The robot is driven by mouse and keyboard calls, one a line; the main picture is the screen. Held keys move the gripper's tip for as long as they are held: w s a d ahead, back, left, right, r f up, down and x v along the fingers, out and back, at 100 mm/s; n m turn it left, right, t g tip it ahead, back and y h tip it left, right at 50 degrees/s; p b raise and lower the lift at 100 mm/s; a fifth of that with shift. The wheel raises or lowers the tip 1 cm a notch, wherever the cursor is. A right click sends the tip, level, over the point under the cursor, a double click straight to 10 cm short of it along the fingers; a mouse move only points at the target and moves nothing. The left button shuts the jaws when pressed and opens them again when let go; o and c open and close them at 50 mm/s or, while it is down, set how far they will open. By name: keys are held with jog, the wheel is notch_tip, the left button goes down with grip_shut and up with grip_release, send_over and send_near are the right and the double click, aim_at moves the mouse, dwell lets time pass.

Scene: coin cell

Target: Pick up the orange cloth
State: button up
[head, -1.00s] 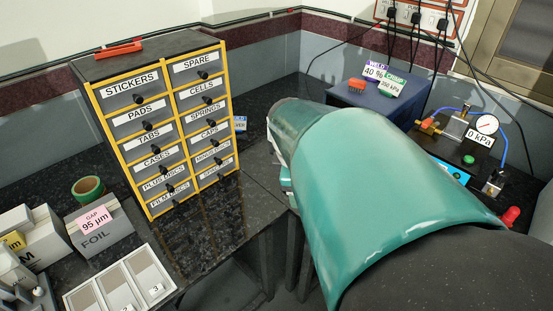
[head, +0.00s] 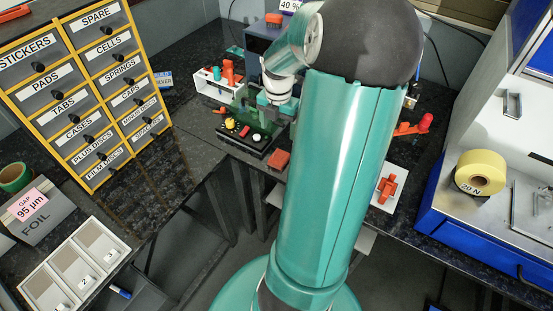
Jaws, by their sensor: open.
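A small orange folded piece (head: 279,159), which looks like the orange cloth, lies near the front edge of the back worktop. It is just in front of a dark device with a yellow knob (head: 231,123). My gripper (head: 270,112) is small in the head view, at the end of the white wrist, above and behind the orange piece and apart from it. It is open; its fingertips are hard to make out against the green and dark parts behind it. My green arm fills the middle and hides the worktop right of the orange piece.
A drawer cabinet (head: 83,92) stands at left. A white holder with red parts (head: 222,83) is behind the device. A white board with an orange clamp-like part (head: 388,189) lies right of my arm. A blue-and-white station with a yellow roll (head: 480,172) is at far right.

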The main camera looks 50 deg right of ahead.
send_over(279, 157)
notch_tip(279, 157, down, 8)
jog(key=shift+w+a+r, duration=0.1)
jog(key=shift+a+r, duration=0.05)
jog(key=shift+r, duration=0.1)
notch_tip(279, 157, down, 6)
jog(key=shift+r, duration=0.15)
jog(key=c, duration=1)
